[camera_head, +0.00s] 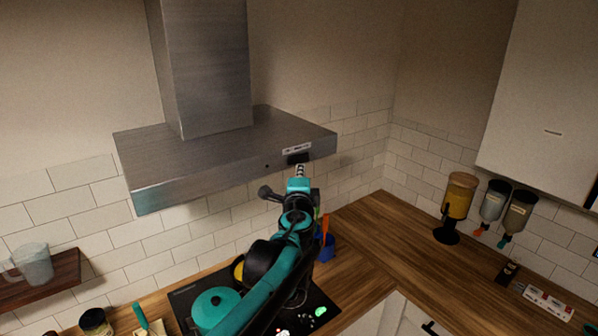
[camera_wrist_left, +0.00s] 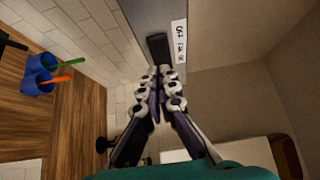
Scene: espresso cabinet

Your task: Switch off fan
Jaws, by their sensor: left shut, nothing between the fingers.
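The fan is a grey metal range hood (camera_head: 215,150) on the back wall in the head view. A dark switch (camera_head: 298,157) sits at the right end of its front edge, below a white label (camera_head: 296,148). In the left wrist view the dark switch (camera_wrist_left: 157,47) lies beside the label (camera_wrist_left: 179,45), whose text begins with "Off". My left gripper (camera_head: 300,170) is shut and empty, its fingertips just in front of and below the switch. In the wrist view its fingertips (camera_wrist_left: 158,78) point at the switch; I cannot tell whether they touch. My right gripper is not in view.
Below the hood is a dark hob (camera_head: 185,300) with a teal lid (camera_head: 215,305). A blue utensil holder (camera_head: 327,246) stands on the wooden counter (camera_head: 400,240). Dispensers (camera_head: 460,195) stand by the right wall under a white cabinet (camera_head: 545,110). A wooden shelf (camera_head: 60,285) is at left.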

